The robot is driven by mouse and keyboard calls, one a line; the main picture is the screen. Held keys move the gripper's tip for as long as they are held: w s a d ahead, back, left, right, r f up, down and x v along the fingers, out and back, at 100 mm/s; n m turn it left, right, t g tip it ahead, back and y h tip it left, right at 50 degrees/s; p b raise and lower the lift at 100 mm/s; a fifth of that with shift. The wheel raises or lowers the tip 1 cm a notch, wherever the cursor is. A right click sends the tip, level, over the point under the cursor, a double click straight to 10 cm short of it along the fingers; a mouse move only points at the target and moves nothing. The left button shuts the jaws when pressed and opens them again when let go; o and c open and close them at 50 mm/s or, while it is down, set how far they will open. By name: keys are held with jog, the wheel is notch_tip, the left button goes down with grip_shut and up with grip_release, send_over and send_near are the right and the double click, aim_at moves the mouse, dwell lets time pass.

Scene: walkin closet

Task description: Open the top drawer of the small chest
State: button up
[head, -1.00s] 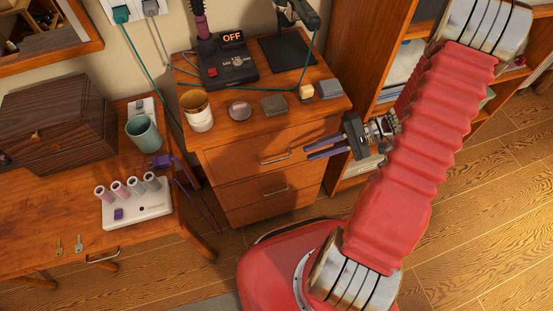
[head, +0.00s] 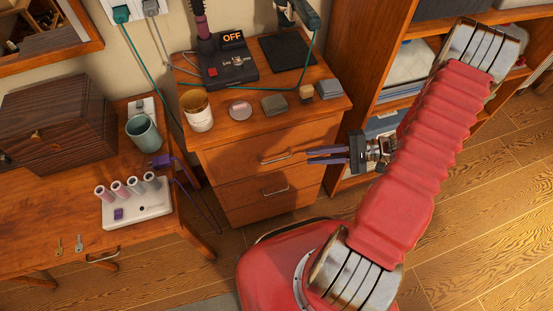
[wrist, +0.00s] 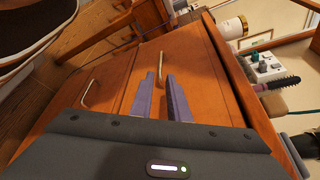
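The small chest (head: 240,165) is wooden and stands against the wall. Its top drawer (head: 310,138) is closed and has a metal bar handle (head: 276,158). My gripper (head: 308,156) is in front of the chest, to the right of this handle and apart from it. Its two purple fingers are open with a narrow gap and nothing between them. In the wrist view my gripper (wrist: 160,76) points at the drawer front, and the top handle (wrist: 161,66) appears in line with the gap between the fingertips.
A lower drawer handle (head: 274,192) is below. The chest top holds a tan cup (head: 198,115), a dark device marked OFF (head: 228,70) and several small items. A desk (head: 35,215) stands at left, a shelf unit (head: 390,40) at right.

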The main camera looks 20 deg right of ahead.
aim_at(277, 160)
jog(key=x, duration=1.2)
jog(key=shift+w+a, duration=0.1)
jog(key=shift+a, duration=0.2)
jog(key=shift+c, duration=0.2)
jog(key=shift+f, duration=0.1)
grip_shut()
dwell(0.6)
